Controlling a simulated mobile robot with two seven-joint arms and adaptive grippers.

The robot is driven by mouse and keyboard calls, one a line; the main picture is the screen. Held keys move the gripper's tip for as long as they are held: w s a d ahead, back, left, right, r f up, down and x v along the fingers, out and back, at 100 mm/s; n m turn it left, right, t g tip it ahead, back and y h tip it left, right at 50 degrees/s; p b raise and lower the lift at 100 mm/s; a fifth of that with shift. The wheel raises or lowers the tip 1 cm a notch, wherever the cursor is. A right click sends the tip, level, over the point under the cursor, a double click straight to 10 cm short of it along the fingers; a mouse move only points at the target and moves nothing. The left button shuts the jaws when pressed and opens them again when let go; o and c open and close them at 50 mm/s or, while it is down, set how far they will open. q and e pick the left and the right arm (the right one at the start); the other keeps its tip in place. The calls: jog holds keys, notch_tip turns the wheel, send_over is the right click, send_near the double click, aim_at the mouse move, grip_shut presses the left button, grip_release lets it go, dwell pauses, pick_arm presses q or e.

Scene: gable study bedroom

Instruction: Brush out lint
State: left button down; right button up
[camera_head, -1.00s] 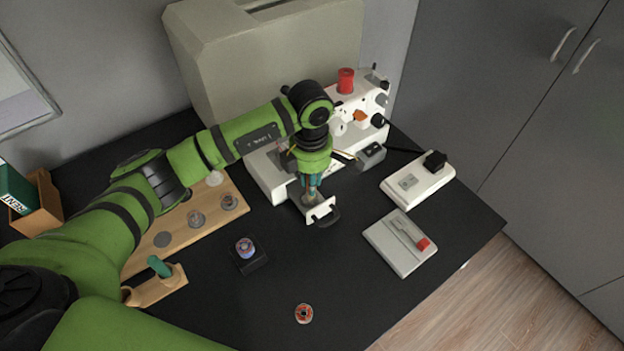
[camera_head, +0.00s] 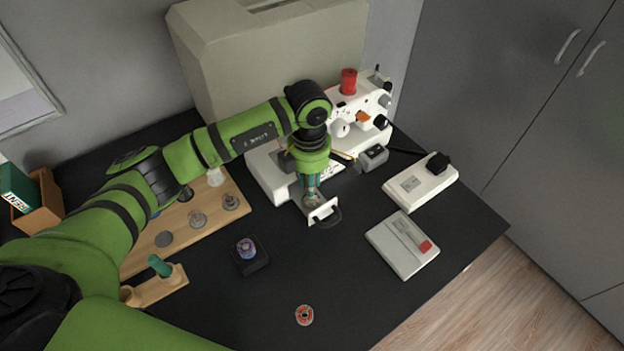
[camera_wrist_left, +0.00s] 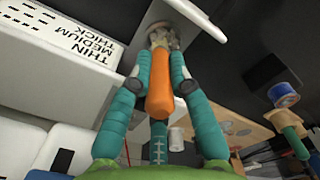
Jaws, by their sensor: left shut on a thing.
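My left gripper (camera_head: 312,190) is shut on a small brush, whose orange handle (camera_wrist_left: 160,92) stands between the teal fingers in the left wrist view. The brush's pale bristle end (camera_wrist_left: 163,36) points away from the fingers, at a grey and white part of the machine's front. The white sewing machine (camera_head: 352,108) stands at the back of the black table, with a red spool on top. A white flap with a black edge (camera_head: 324,212) sticks out at its front, just below the gripper. The lint itself cannot be made out. My right gripper is not in view.
A wooden holder board (camera_head: 213,236) lies left, with a green-handled tool (camera_head: 160,266) in a block near it. A bobbin sits on a black stand (camera_head: 250,262); another bobbin (camera_head: 304,315) lies in front. A grey box (camera_head: 402,245) and white pedal (camera_head: 420,183) are right.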

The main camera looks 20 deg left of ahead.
pick_arm(q)
jog(key=shift+s+a, duration=0.25)
jog(key=shift+a, duration=0.15)
jog(key=shift+s+d, duration=0.3)
jog(key=shift+d, duration=0.05)
dwell(0.8)
jog(key=shift+s+d, duration=0.1)
jog(key=shift+d, duration=0.2)
dwell(0.4)
jog(key=shift+w+d+b, duration=0.2)
jog(key=shift+d+b, duration=0.05)
jog(key=shift+b, duration=0.25)
jog(key=shift+w+f+b, duration=0.1)
jog(key=shift+w+b, duration=0.3)
jog(key=shift+b, duration=0.25)
dwell(0.9)
jog(key=shift+w+a+b, duration=0.2)
jog(key=shift+a+b, duration=0.15)
jog(key=shift+a, duration=0.05)
dwell(0.6)
jog(key=shift+s+r+p, duration=0.15)
jog(key=shift+r+p, duration=0.8)
jog(key=shift+r, duration=0.55)
jog(key=shift+s+r+p, duration=0.1)
jog(key=shift+r+p, duration=0.8)
jog(key=shift+r, duration=0.6)
jog(key=shift+s+r+p, duration=0.15)
jog(key=shift+r+p, duration=0.15)
jog(key=shift+r, duration=0.3)
